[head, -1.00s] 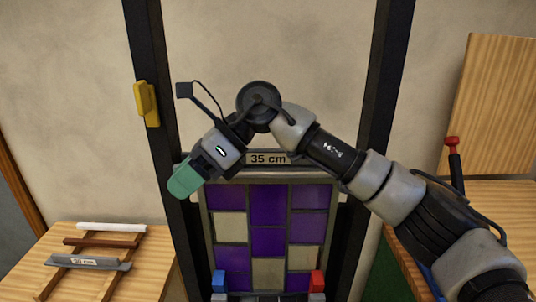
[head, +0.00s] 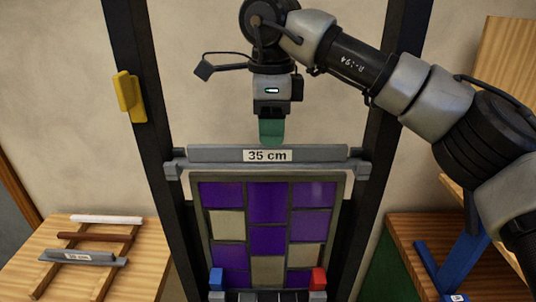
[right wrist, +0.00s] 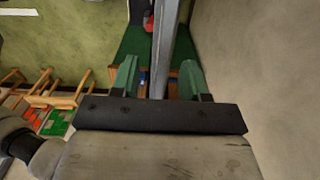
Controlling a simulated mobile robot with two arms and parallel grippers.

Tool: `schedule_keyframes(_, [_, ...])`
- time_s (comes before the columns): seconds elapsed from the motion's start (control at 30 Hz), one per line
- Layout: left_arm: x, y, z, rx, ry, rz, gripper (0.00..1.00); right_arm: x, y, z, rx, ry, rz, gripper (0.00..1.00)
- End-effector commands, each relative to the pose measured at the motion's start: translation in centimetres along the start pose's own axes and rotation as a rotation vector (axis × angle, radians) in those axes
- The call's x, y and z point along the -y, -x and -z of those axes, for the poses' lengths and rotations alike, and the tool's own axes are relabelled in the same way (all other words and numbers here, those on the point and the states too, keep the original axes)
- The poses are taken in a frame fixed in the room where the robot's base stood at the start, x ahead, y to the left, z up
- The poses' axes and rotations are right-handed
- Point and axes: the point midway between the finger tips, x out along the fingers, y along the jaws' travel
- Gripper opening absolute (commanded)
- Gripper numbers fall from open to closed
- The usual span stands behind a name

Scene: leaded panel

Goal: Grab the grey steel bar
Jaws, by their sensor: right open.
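A grey steel bar (head: 215,155) with a "35 cm" label lies level across the top of the leaded panel (head: 267,235), between the two dark uprights. My right gripper (head: 271,134) points down just above the middle of this bar, its green fingers showing in front of the wall. In the right wrist view the grey bar (right wrist: 162,45) runs between the two open green fingers (right wrist: 158,78), with a gap on each side. A second grey bar (head: 78,258), with its own label, lies on the wooden rack at the left. My left gripper is not in view.
The dark uprights (head: 139,130) and (head: 400,75) stand on both sides of the panel. A yellow block (head: 127,97) sits on the left upright. A blue clamp (head: 217,279) and a red one (head: 318,279) are at the panel's foot. White and brown bars lie on the left rack.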

Motion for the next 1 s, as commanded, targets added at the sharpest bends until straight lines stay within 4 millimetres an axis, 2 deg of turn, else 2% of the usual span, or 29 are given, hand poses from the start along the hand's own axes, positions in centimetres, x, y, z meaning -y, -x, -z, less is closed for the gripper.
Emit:
schedule_keyframes(0.17, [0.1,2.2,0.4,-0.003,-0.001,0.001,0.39,0.6,-2.2,-0.5,-0.001,0.001,-0.005,0.45])
schedule_keyframes(0.3, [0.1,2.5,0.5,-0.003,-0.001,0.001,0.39,0.6,-4.1,-0.5,0.001,0.001,-0.003,0.45])
schedule_keyframes(0.57, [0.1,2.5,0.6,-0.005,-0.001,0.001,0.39,0.6,-4.7,-0.5,0.001,0.0,-0.001,0.45])
schedule_keyframes(0.6, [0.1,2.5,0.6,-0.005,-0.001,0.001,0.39,0.6,-4.7,-0.5,0.002,0.0,-0.001,0.43])
schedule_keyframes(0.67, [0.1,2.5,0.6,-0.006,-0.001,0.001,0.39,0.6,-4.7,-0.5,0.002,0.0,-0.001,0.34])
schedule_keyframes(0.87, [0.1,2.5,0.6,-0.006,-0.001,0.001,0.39,0.6,-4.7,-0.5,0.002,0.0,-0.001,0.03])
schedule_keyframes(0.9, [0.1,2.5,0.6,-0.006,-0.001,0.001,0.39,0.6,-4.7,-0.5,0.002,0.0,-0.001,0.0])
schedule_keyframes(1.0, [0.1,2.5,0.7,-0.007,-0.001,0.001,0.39,0.6,-4.7,-0.5,0.002,0.0,-0.001,0.0])
